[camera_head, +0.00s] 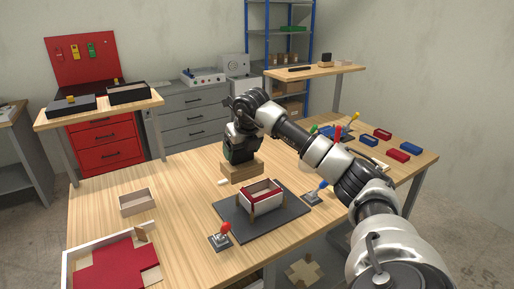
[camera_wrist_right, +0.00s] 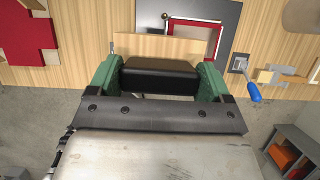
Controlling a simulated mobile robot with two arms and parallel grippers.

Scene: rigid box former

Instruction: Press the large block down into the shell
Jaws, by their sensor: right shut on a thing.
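My right gripper (camera_head: 240,152) is shut on the large wooden block (camera_head: 243,172), which it holds in the air. In the right wrist view a black grip piece (camera_wrist_right: 160,75) lies between the green fingers (camera_wrist_right: 155,85), with the block's wood (camera_wrist_right: 155,47) showing beyond it. The shell's corner also shows in the wrist view (camera_wrist_right: 219,44). My left gripper is not in view.
A red-knobbed lever (camera_head: 225,228) and a blue-handled lever (camera_head: 320,188) flank the plate. A small open box (camera_head: 137,202) and a white-rimmed tray (camera_head: 66,272) with a red cross-shaped sheet lie left. Blue and red bins (camera_head: 398,155) stand at the right. Bare table lies left of the plate.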

